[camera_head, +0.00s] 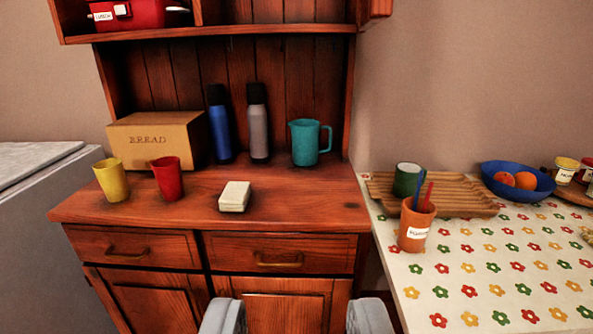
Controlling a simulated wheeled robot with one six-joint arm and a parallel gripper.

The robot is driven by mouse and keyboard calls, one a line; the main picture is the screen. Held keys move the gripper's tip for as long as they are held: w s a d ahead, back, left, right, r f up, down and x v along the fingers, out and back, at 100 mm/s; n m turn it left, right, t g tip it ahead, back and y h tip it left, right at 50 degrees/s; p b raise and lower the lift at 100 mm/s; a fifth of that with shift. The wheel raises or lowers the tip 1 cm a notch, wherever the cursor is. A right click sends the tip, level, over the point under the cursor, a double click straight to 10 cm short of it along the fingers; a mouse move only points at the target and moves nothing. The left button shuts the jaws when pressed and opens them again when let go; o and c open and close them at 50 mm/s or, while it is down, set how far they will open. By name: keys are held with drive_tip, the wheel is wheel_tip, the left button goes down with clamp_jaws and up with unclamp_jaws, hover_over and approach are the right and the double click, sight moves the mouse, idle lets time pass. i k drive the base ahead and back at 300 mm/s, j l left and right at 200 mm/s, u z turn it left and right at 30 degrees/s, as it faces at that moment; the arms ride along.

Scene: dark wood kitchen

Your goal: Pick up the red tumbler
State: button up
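The red tumbler (168,179) stands upright on the wooden cabinet top, left of its middle. A yellow tumbler (112,180) stands just to its left, apart from it. My gripper (297,318) shows at the bottom edge as two grey fingertips set wide apart. It is open with nothing between the fingers. It is in front of the cabinet drawers, lower in the picture than the red tumbler and to its right.
A white block (234,196) lies right of the red tumbler. A bread box (157,139), blue flask (219,125), grey flask (258,123) and teal jug (309,142) stand behind. A flowered table (470,262) with an orange cup (416,226) is at right.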

sight(167, 169)
drive_tip(key=k+l+z, duration=0.1)
drive_tip(key=k+l, duration=0.35)
drive_tip(key=k, duration=0.15)
drive_tip(key=i+j, duration=0.3)
drive_tip(key=j, duration=0.15)
drive_tip(key=i+j, duration=0.3)
drive_tip(key=j, duration=0.15)
drive_tip(key=i+j, duration=0.3)
drive_tip(key=j, duration=0.15)
drive_tip(key=i+j, duration=0.3)
drive_tip(key=j, duration=0.15)
drive_tip(key=i+j, duration=0.3)
drive_tip(key=j, duration=0.15)
